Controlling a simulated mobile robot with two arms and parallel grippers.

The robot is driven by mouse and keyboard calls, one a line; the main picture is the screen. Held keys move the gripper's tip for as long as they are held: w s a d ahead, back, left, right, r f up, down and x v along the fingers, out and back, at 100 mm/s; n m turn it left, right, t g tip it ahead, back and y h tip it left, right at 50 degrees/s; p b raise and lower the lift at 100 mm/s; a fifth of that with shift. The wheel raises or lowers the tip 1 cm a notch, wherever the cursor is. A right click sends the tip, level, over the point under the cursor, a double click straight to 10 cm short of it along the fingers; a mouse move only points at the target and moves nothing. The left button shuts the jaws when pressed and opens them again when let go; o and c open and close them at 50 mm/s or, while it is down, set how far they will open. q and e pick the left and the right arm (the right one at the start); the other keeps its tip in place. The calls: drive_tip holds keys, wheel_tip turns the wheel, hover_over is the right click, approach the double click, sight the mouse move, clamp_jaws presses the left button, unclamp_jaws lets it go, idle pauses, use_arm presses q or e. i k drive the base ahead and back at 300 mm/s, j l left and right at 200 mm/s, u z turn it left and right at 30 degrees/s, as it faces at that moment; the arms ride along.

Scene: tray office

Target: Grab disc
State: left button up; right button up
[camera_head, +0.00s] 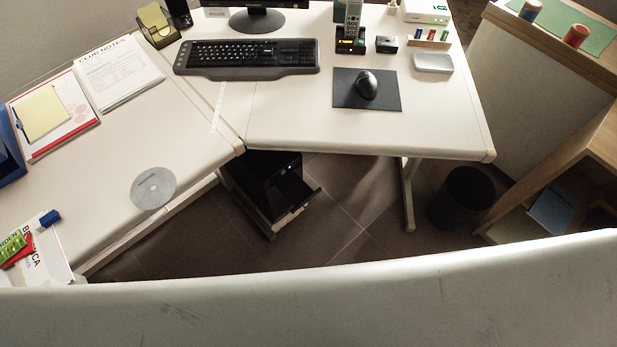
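A silver-grey disc (153,188) lies flat on the left wing of the white desk (125,155), close to its front edge. It has a small centre hole, and nothing covers it. Neither of my grippers shows in the head view.
Papers (117,72) and a yellow pad (40,113) lie behind and left of the disc; a box with coloured items (20,248) is at the lower left. A keyboard (246,57) and mouse (367,85) are farther back. A black computer (272,190) and a bin (462,197) stand below.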

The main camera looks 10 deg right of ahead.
sight(153, 188)
drive_tip(key=u, duration=1.2)
